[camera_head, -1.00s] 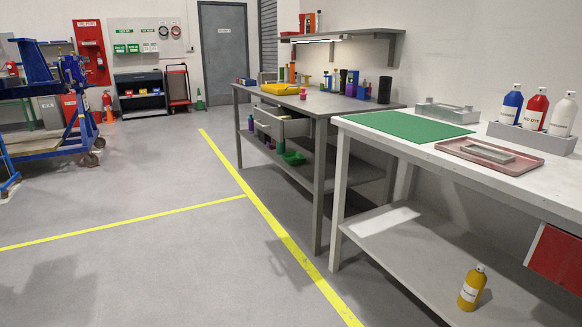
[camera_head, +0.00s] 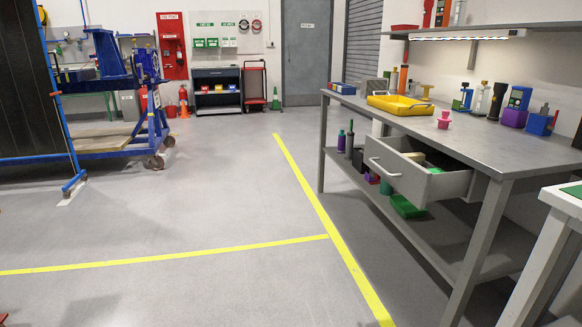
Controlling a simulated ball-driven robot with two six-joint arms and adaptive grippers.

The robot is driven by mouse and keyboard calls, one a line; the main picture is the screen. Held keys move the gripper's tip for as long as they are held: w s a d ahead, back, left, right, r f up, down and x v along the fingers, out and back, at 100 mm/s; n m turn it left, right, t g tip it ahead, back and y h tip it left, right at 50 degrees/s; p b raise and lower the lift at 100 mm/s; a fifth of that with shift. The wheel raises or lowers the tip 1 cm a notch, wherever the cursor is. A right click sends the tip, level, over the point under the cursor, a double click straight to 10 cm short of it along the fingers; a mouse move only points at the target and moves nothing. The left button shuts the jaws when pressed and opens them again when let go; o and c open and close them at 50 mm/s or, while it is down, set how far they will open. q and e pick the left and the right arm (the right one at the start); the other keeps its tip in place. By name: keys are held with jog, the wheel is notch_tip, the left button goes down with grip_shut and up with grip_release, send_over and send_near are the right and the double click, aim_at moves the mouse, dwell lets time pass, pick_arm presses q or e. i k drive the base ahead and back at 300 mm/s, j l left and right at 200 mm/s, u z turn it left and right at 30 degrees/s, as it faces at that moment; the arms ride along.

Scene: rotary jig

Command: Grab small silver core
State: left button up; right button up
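I cannot make out a small silver core in this view. A grey workbench (camera_head: 490,148) stands at the right, with its drawer (camera_head: 418,178) pulled open. A yellow tray (camera_head: 400,106) with a handle lies on the bench's far part, and a small pink piece (camera_head: 444,120) stands near it. Several blue, purple and dark upright pieces stand along the back of the bench. Neither of my grippers is in view.
A white table (camera_head: 565,200) cuts in at the lower right. A blue wheeled frame (camera_head: 128,85) and a dark panel (camera_head: 28,90) stand at the left. A shelf cabinet (camera_head: 217,92) is at the back wall. The floor between is clear, with yellow lines (camera_head: 310,192).

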aim_at(369, 85)
jog(key=i, duration=2.6)
